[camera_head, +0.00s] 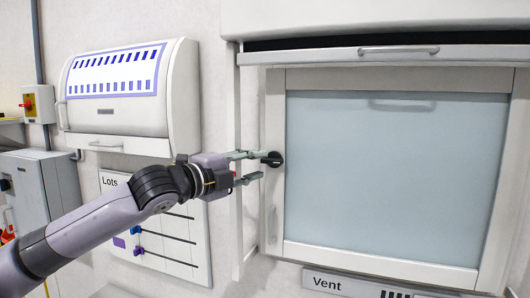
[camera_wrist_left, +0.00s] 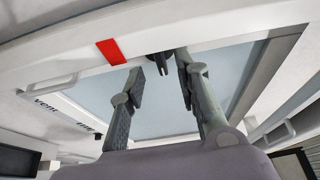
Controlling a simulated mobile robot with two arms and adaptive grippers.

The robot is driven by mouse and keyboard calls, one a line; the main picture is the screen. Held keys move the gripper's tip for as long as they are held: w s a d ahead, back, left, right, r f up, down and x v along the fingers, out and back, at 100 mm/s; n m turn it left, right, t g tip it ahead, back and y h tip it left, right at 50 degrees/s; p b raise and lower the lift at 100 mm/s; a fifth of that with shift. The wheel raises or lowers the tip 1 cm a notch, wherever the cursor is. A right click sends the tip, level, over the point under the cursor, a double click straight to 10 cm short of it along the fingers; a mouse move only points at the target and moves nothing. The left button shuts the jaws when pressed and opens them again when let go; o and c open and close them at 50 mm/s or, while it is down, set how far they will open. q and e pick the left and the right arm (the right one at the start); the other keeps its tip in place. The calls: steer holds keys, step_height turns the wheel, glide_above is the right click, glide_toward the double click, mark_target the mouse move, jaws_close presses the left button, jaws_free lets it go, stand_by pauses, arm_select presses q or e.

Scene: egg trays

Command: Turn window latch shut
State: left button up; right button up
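The window (camera_head: 390,170) has a pale blue pane in a light frame (camera_head: 272,215). A black latch (camera_head: 274,159) sits on the left side of that frame. My left gripper (camera_head: 262,167) is at the latch, with its fingers apart. In the left wrist view the dark latch (camera_wrist_left: 159,64) shows near the tips of my left gripper (camera_wrist_left: 162,62), between its two fingers. I cannot tell whether either finger touches it. A red mark (camera_wrist_left: 111,52) is on the frame beside the latch. My right gripper is not in view.
A bar with a handle (camera_head: 398,50) runs above the window. A "Vent" label plate (camera_head: 340,284) is below it. Left of the window are a white wall cabinet (camera_head: 175,95), a "Lots" board with sliders (camera_head: 190,240) and a grey box (camera_head: 40,185) on the wall.

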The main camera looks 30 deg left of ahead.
mark_target(269, 162)
arm_select(q)
steer(key=w, duration=0.1)
steer(key=w+p, duration=0.1)
steer(key=w, duration=0.1)
steer(key=shift+d+r+p, duration=0.2)
steer(key=shift+d+p, duration=0.05)
steer(key=shift+p, duration=0.15)
steer(key=shift+w+d+f, duration=0.15)
steer(key=shift+w+f, duration=0.05)
steer(key=shift+w, duration=0.3)
jaws_close()
